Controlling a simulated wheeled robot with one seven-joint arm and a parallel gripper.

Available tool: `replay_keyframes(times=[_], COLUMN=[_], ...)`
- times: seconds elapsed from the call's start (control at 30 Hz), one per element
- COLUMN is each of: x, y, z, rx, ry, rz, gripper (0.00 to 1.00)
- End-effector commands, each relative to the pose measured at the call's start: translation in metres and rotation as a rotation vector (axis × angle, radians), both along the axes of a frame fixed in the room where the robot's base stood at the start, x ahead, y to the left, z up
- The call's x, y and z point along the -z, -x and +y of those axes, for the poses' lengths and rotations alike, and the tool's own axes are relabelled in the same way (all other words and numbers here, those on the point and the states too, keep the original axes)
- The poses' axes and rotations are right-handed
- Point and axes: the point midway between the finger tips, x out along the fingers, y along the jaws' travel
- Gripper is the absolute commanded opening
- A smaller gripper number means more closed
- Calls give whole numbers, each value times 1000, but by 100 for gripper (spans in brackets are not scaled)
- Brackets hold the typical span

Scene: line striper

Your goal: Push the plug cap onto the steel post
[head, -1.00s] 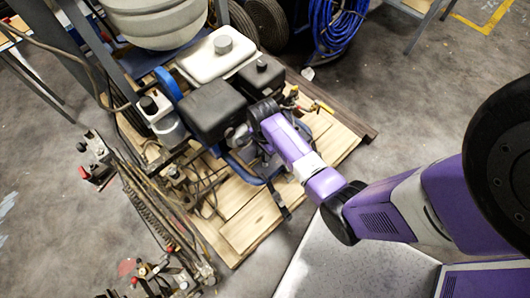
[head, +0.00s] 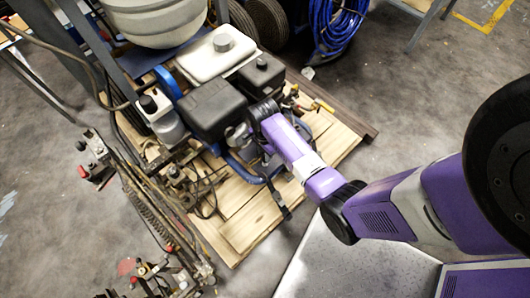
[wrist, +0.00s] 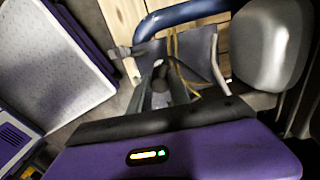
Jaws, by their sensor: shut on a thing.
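My gripper shows in the wrist view (wrist: 172,82), its grey fingers reaching forward from the purple and black wrist. It is shut on a small dark piece that looks like the plug cap (wrist: 181,88), mostly hidden between the fingers. In the head view, my gripper (head: 240,136) is at the near side of the engine, low beside the black engine box. The plug cap is hidden there. I cannot pick out the steel post for sure in either view, nor tell whether the cap touches it.
A black box (head: 213,108) and a white tank (head: 216,55) sit on the machine above my gripper. A blue tube (wrist: 185,14) and a rounded grey part (wrist: 272,42) are close around the fingers. Wooden pallet boards (head: 250,222) lie below.

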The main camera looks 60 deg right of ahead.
Motion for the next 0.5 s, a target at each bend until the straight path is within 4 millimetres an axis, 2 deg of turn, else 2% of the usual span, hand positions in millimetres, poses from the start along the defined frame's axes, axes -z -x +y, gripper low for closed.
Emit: replay_keyframes(times=[0.5], x=[7], y=[0], z=[0], rx=[0], ry=[0], rz=[-1], gripper=[0])
